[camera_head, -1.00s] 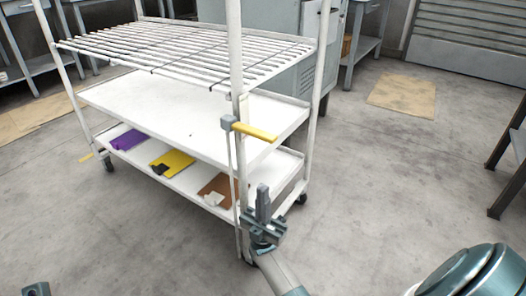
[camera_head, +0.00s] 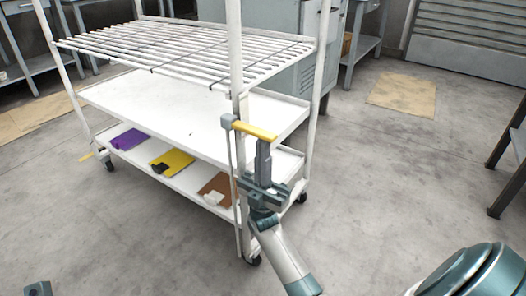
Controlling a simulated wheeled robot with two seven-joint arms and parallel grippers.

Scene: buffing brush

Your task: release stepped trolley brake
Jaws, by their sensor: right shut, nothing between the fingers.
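The white stepped trolley (camera_head: 185,105) stands upright on its castors, with a wire top shelf and two solid lower shelves. A yellow brake lever (camera_head: 255,131) sticks out to the right from a grey pivot block (camera_head: 228,121) on the near corner post. A thin rod runs down from the block along the post. My right gripper (camera_head: 263,148) is shut and empty, pointing up, with its tips just under the lever's outer part. I cannot tell whether they touch it. At the lower left edge a small dark part (camera_head: 38,288) shows, perhaps of my left arm; its gripper cannot be made out.
Purple (camera_head: 130,139), yellow (camera_head: 176,161) and brown (camera_head: 219,187) items lie on the trolley's bottom shelf. A grey cabinet (camera_head: 300,60) stands behind. A dark-framed table (camera_head: 507,165) is at the right edge. The floor right of the trolley is clear, with a tan mat (camera_head: 403,95) farther back.

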